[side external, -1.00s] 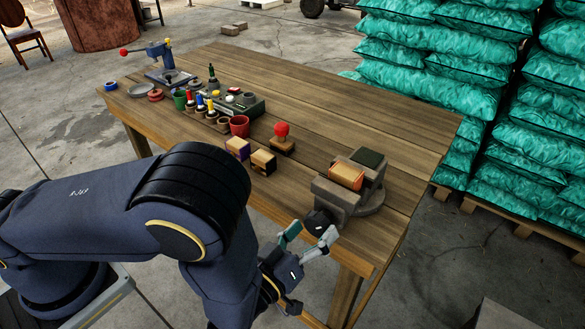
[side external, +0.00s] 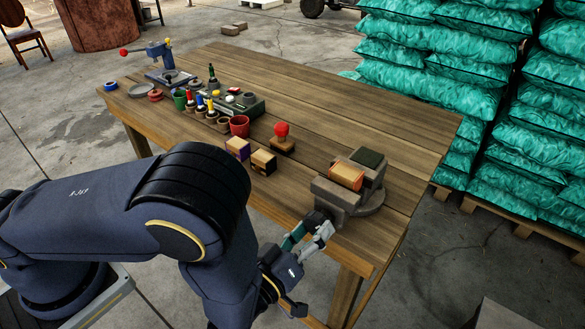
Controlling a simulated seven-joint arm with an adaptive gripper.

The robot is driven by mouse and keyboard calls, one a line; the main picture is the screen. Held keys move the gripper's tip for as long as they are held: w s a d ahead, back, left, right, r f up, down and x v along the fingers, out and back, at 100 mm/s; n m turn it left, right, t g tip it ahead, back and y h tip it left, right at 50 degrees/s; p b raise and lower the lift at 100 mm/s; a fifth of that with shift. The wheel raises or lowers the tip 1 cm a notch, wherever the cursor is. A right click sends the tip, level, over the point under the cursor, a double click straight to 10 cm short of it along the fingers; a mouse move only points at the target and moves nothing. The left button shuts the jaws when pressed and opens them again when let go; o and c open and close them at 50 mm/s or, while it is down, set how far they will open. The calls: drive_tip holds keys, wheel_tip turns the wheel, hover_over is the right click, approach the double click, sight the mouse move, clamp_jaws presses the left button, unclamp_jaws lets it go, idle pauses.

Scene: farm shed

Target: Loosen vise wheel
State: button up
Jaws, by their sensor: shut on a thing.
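The grey vise (side external: 337,194) stands at the near right corner of the wooden table, with an orange-brown block (side external: 346,176) between its jaws. Its dark wheel (side external: 315,219) faces my arm at the vise's near end and is partly hidden by my fingers. My gripper (side external: 318,232) is at the wheel, in front of the vise, with its fingers closed on the wheel. One finger shows teal and the other pale grey. The exact contact on the wheel's far side is hidden.
The wooden table (side external: 330,111) has clear room behind the vise. A red-knobbed block (side external: 282,143), two small boxes (side external: 263,162) and a red cup (side external: 239,125) stand left of the vise. Stacked teal sacks (side external: 430,85) are beyond the table at the right.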

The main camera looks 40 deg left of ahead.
drive_tip(key=n, duration=0.3)
drive_tip(key=shift+n, duration=0.4)
drive_tip(key=n, duration=0.3)
drive_tip(key=shift+n, duration=0.4)
drive_tip(key=n, duration=0.5)
drive_tip(key=shift+n, duration=0.3)
drive_tip(key=n, duration=0.3)
drive_tip(key=shift+w+n, duration=0.1)
drive_tip(key=shift+n, duration=0.3)
drive_tip(key=n, duration=0.3)
drive_tip(key=shift+n, duration=0.3)
drive_tip(key=o, duration=0.9)
drive_tip(key=shift+n, duration=0.8)
drive_tip(key=o, duration=0.4)
